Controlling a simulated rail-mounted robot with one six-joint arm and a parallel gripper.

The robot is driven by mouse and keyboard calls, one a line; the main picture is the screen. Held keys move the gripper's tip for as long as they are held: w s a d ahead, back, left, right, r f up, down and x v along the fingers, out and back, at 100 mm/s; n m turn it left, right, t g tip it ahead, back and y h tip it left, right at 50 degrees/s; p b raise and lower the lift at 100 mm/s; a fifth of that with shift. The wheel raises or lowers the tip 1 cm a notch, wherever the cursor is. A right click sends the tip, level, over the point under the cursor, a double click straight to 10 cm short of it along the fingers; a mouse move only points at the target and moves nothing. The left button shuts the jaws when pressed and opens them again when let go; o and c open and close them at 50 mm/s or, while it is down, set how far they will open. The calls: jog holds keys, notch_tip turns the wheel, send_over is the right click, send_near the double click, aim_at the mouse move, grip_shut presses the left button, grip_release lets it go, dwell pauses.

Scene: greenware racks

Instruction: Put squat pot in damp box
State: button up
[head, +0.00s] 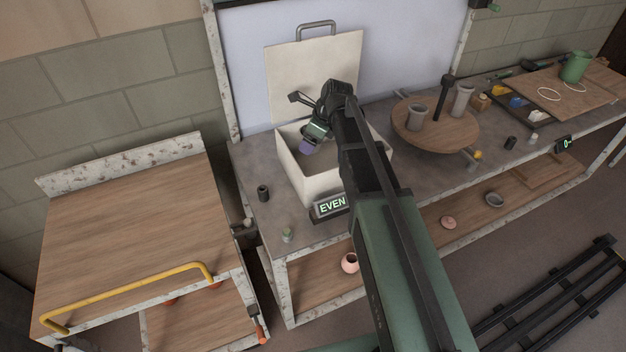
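The damp box (306,184) is a cream, square, open-topped box on the grey bench. Its lid (285,78), with a grey handle, stands upright behind it. My gripper (310,143) points down into the box opening from above. A small purple shape (307,147) shows at the gripper's end; I cannot tell whether it is a held pot or part of the gripper. The fingertips are too small and hidden to read. My arm covers the box's right side and part of its inside. No pot is clearly identifiable as the squat pot.
A round wooden turntable (452,137) at right bears grey vessels (417,117) and a dark post. A pink pot (349,263) sits on the lower shelf. A green pot (575,66) stands far right. A wooden cart (125,235) with a yellow handle, its top empty, stands left.

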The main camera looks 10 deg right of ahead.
aim_at(308, 172)
notch_tip(308, 172, down, 10)
jog(key=b, duration=0.8)
jog(key=shift+f, duration=0.25)
jog(key=shift+r+p, duration=0.3)
jog(key=shift+f, duration=0.2)
jog(key=o, duration=1)
jog(key=p+v, duration=1.1)
jog(key=v, duration=0.1)
jog(key=shift+r, duration=0.25)
